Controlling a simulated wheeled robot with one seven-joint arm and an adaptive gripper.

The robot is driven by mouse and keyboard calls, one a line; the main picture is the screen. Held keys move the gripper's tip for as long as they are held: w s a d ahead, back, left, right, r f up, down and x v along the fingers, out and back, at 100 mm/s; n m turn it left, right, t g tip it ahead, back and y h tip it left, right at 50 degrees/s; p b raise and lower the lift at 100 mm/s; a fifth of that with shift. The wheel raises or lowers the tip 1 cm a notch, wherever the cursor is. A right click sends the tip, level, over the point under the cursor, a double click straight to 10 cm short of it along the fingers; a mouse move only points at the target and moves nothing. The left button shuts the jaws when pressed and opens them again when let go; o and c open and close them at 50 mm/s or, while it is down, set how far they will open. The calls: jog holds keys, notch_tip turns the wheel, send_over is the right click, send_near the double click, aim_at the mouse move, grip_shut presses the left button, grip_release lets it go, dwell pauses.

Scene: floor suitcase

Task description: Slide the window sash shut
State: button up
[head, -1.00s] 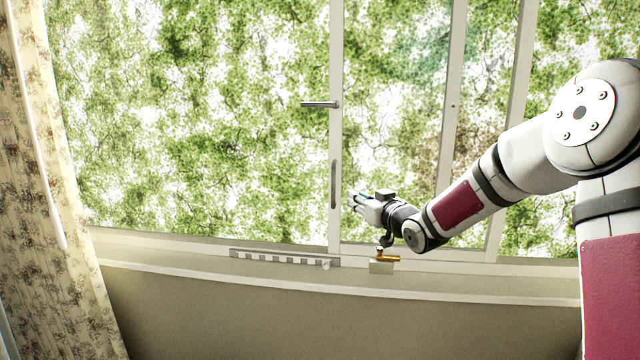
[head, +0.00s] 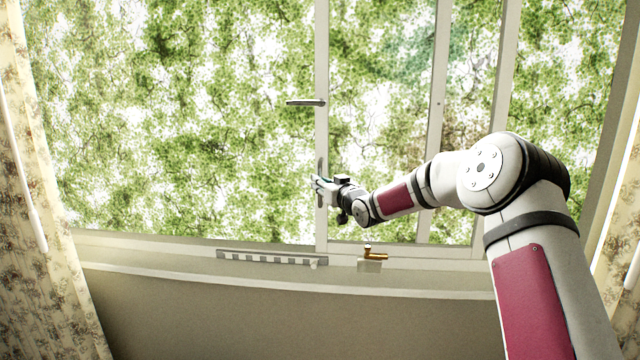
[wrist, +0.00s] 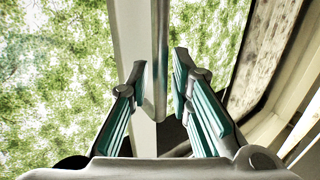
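The window sash has a pale upright stile (head: 322,60) in the head view. A slim vertical pull handle (head: 320,168) is on its lower part, partly hidden by my gripper (head: 316,186). In the wrist view the grey bar handle (wrist: 159,90) stands between the two fingers of my gripper (wrist: 160,64). The fingers are apart, one on each side of the bar, with a visible gap on the right side. On the left the gap is small, and I cannot tell if that finger touches. The pale stile (wrist: 132,40) shows behind the handle.
A short grey lever (head: 306,103) sticks out from the stile above. A brass latch piece (head: 374,254) and a slotted strip (head: 265,257) sit along the sill (head: 180,270). Another upright (head: 432,120) stands to the right. A floral curtain (head: 45,270) hangs at the left.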

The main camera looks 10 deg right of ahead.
jog(key=shift+w+a, duration=0.2)
jog(key=shift+w, duration=0.5)
grip_shut()
jog(key=shift+d, duration=0.1)
jog(key=s+d, duration=0.3)
jog(key=d, duration=0.7)
jog(key=s+d, duration=0.4)
jog(key=d, duration=0.7)
jog(key=s+d, duration=0.3)
jog(key=d, duration=0.8)
jog(key=shift+s+d+p, duration=0.2)
jog(key=shift+s+p, duration=0.1)
jog(key=shift+p, duration=0.05)
jog(key=shift+d, duration=0.1)
grip_release()
